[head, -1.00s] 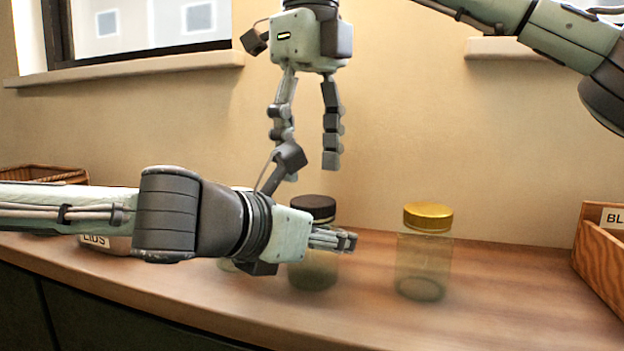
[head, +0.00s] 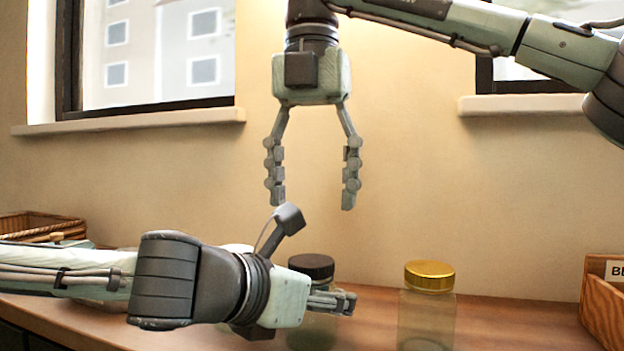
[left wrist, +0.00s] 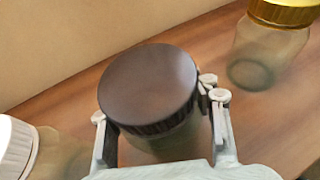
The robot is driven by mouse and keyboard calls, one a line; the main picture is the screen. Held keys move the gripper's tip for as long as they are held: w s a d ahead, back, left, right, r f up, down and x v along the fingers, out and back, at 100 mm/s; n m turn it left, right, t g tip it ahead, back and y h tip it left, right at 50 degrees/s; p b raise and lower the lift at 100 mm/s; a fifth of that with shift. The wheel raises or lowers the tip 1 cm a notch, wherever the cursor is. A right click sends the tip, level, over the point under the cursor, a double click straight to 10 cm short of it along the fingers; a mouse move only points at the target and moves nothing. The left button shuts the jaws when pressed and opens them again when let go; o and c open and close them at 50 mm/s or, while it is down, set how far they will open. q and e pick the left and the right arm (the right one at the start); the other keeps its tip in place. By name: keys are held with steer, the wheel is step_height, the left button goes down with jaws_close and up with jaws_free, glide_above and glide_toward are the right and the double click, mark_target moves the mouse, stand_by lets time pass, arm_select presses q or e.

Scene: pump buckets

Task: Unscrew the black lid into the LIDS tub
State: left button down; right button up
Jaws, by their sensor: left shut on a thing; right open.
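The black lid (head: 311,266) sits on a clear jar (head: 312,333) on the wooden counter; it shows large in the left wrist view (left wrist: 148,84). My left gripper (head: 332,302) is shut on this jar, one finger on each side of its body just under the lid, and hides part of it in the head view. My right gripper (head: 313,200) points down, open and empty, in the air above the black lid and apart from it. The LIDS label is hidden in the head view; my left arm covers most of that area.
A jar with a gold lid (head: 429,275) stands to the right, with clear counter around it. A wooden crate (head: 604,300) with a partly visible label is at the right edge. A wicker basket (head: 38,227) is at the far left. A white lid (left wrist: 16,146) shows in the left wrist view.

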mark_target(315, 260)
step_height(315, 260, down, 7)
steer(key=shift+f, duration=0.15)
stand_by(0.4)
steer(key=c, duration=1.2)
steer(key=n, duration=0.4)
steer(key=shift+n, duration=0.4)
steer(key=n, duration=0.5)
steer(key=shift+w+d, duration=0.1)
steer(key=shift+d, duration=0.05)
